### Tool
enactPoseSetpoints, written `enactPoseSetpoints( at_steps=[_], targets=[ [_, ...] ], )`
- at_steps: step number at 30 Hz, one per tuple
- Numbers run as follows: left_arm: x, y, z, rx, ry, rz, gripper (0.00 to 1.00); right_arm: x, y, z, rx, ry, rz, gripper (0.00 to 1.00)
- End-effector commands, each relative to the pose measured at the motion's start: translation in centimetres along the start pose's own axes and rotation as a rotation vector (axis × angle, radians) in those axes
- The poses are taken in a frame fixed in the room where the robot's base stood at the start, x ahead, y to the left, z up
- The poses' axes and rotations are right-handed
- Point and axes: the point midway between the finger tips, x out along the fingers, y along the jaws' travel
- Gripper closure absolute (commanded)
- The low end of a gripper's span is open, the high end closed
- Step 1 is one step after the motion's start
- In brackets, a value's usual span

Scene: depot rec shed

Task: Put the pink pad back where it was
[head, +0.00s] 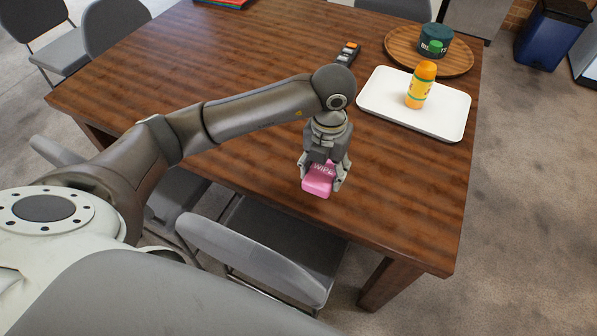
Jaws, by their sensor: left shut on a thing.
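The pink pad (318,187), with pale lettering on its top, is at the near side of the brown wooden table (400,215). My left gripper (324,178) points down with its fingers on either side of the pad and is shut on it. I cannot tell whether the pad touches the table top or is held just above it. My right gripper is not in view.
A white tray (375,104) holding an orange-capped yellow bottle (420,86) stands to the right. Behind it a round wooden tray (399,42) holds a dark green tub (435,41). A dark remote-like object (347,53) lies nearby. Grey chairs (245,258) line the near edge.

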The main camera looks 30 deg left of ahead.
Motion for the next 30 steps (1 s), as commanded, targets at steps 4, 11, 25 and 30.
enactPoseSetpoints(
  at_steps=[4, 11, 25, 30],
  targets=[
    [2.0, 3.3, 1.2, -0.006, 0.006, 0.003, 0.68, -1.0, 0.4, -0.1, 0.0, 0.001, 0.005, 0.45],
    [5.4, 5.7, 2.3, -0.002, 0.001, 0.001, 0.68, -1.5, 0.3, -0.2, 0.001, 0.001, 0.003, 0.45],
    [10.0, 7.0, 2.8, -0.001, 0.001, 0.001, 0.68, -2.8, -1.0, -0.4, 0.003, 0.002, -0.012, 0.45],
    [10.1, 6.9, 2.9, 0.0, -0.001, 0.0, 0.68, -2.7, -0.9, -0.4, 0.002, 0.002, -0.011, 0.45]
  ],
)
